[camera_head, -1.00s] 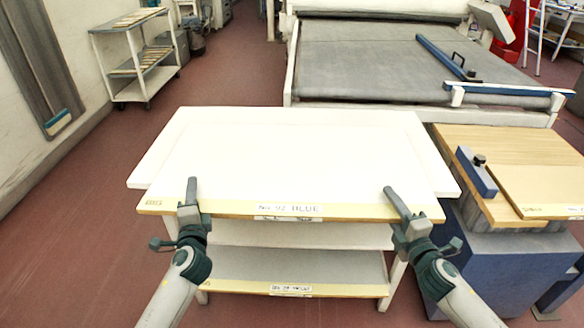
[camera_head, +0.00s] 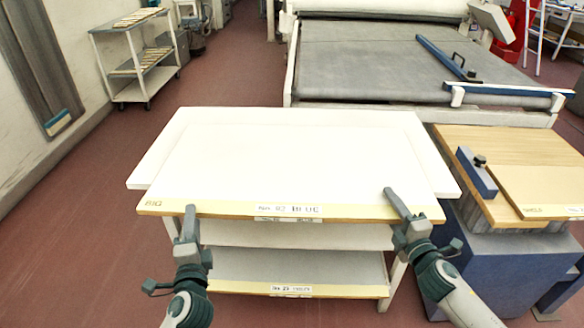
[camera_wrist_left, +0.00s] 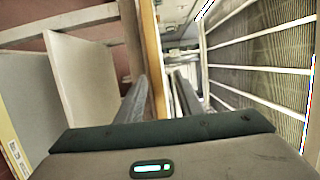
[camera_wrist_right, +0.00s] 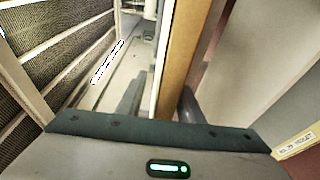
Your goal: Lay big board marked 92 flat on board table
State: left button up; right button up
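The big board (camera_head: 300,170) lies flat on the white board table (camera_head: 155,172), with its yellow front strip overhanging the front. Its label seems to read No 92 BLUE, slightly blurred, and BIG is written at the strip's left. My left gripper (camera_head: 190,211) is open at the strip's left part, only its tips overlapping the strip. In the left wrist view the board's edge (camera_wrist_left: 153,50) shows between its parted fingers. My right gripper (camera_head: 390,193) is open at the strip's right end; in the right wrist view the board's edge (camera_wrist_right: 180,60) stands between its fingers.
Shelves under the table hold another labelled board (camera_head: 300,290). A wooden-topped blue stand (camera_head: 475,145) with a board marked SHIELD is close at right. The tunnel's grey belt (camera_head: 370,60) is behind. A trolley (camera_head: 132,60) stands back left. Floor at left is clear.

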aim_at(400, 223)
pick_arm(q)
jog(key=shift+s+d, duration=0.2)
jog(key=shift+s, duration=0.5)
pick_arm(e)
jog(key=shift+v, duration=5.95)
pick_arm(q)
jog(key=shift+o, duration=0.5)
jog(key=o, duration=0.4)
jog(key=shift+f+b, duration=0.4)
jog(key=shift+f, duration=0.2)
pick_arm(e)
jog(key=shift+f, duration=0.4)
pick_arm(q)
jog(key=shift+s, duration=0.1)
